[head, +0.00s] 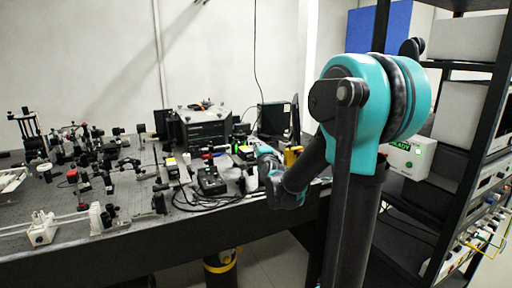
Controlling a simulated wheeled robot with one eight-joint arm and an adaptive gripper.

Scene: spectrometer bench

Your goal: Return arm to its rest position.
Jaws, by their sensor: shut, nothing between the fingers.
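My teal and black arm rises large at the right of the head view. It bends at a big teal joint and runs down and left toward the front right part of the bench. My gripper (250,182) is at the far end of the arm, small against the equipment near the bench's right front edge. It is shut and holds nothing that I can see. Its fingertips are hard to make out against the clutter. I cannot tell whether it touches anything there.
A dark optical bench (120,245) carries many small mounts, black cables (205,203) and a black instrument box (203,128). A black shelf rack (468,140) with a white box reading READY (407,160) stands close at right. Grey floor (270,262) shows below the bench.

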